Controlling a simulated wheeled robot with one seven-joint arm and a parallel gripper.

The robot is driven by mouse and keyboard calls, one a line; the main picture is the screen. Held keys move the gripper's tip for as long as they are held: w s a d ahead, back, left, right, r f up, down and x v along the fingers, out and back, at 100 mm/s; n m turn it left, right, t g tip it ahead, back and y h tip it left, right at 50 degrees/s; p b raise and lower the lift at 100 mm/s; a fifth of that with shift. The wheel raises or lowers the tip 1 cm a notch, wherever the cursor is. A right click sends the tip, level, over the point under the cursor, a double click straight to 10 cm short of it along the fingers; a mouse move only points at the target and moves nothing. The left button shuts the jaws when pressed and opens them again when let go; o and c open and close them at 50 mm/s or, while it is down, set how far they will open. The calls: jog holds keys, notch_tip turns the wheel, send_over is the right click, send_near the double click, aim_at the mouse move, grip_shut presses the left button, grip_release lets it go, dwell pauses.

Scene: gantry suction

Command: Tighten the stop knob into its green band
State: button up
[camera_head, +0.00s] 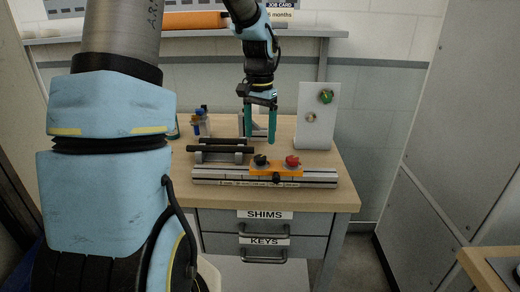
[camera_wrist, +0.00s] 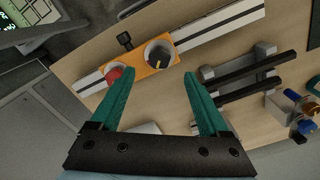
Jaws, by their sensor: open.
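An orange block (camera_head: 262,169) sits on a pale slotted rail (camera_head: 215,178) on the workbench. On its top are a black knob (camera_head: 261,160) and a red knob (camera_head: 292,161); a small dark knob (camera_head: 276,178) sticks out at its front. The wrist view shows the black knob (camera_wrist: 158,55) with a yellow mark on a round dial, the red knob (camera_wrist: 114,74) and the small dark knob (camera_wrist: 125,40). I cannot tell which is the stop knob, nor make out a green band. My gripper (camera_head: 259,138) is open and empty, its teal fingers pointing down above and behind the block.
Black bars on grey supports (camera_head: 222,150) stand behind the rail at left, with blue-capped parts (camera_head: 199,121) further back. A white upright plate (camera_head: 315,130) with a green knob (camera_head: 326,96) stands at right. The bench front right of the rail is clear.

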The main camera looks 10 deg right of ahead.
aim_at(260, 157)
jog(key=shift+r, duration=1.95)
jog(key=shift+b, duration=0.3)
jog(key=f+b, duration=0.1)
jog(key=b, duration=0.4)
jog(key=shift+d+f+b, duration=0.1)
jog(key=shift+b, duration=0.25)
notch_tip(260, 157, down, 10)
jog(key=shift+r, duration=0.15)
grip_shut()
